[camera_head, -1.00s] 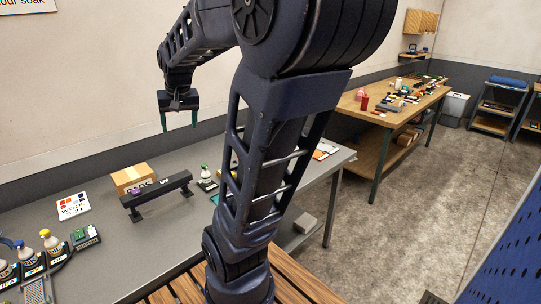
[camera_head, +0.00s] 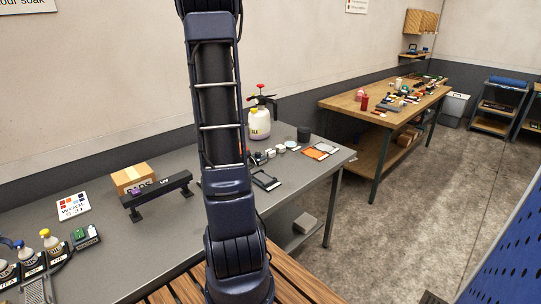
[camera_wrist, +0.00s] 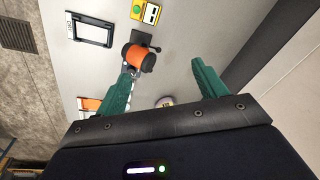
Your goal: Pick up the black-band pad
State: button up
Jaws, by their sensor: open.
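I cannot pick out a pad with a black band for certain in either view. In the head view, several small white and dark pieces (camera_head: 270,153) lie on the grey table (camera_head: 115,240), too small to tell apart. My gripper (camera_wrist: 161,67) shows in the wrist view, open and empty, its two green fingers spread above the grey table. An orange cylinder with dark ends (camera_wrist: 138,57) lies below, near the left fingertip in the picture. In the head view my gripper is out of frame, and my arm hides part of the table.
A black-framed tray (camera_head: 266,181) lies on the table; a similar frame shows in the wrist view (camera_wrist: 91,29).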

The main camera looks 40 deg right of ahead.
jog(key=w+d+f+m+g, duration=0.1)
jog(key=d+f+m, duration=0.1)
jog(key=d+f, duration=0.45)
jog(key=w+d+f+m, duration=0.1)
jog(key=d+f, duration=0.2)
jog(key=d, duration=0.6)
jog(key=m, duration=0.4)
send_over(270, 151)
notch_tip(270, 151, down, 11)
jog(key=shift+g, duration=0.4)
jog(key=f, duration=0.5)
jog(key=shift+w+d+f, duration=0.15)
jog(key=shift+d+f, duration=0.05)
jog(key=shift+d, duration=0.15)
jog(key=shift+a+f, duration=0.15)
jog(key=shift+f, duration=2.55)
jog(key=c, duration=1.1)
jog(key=shift+o, duration=0.2)
jog(key=shift+r, duration=0.1)
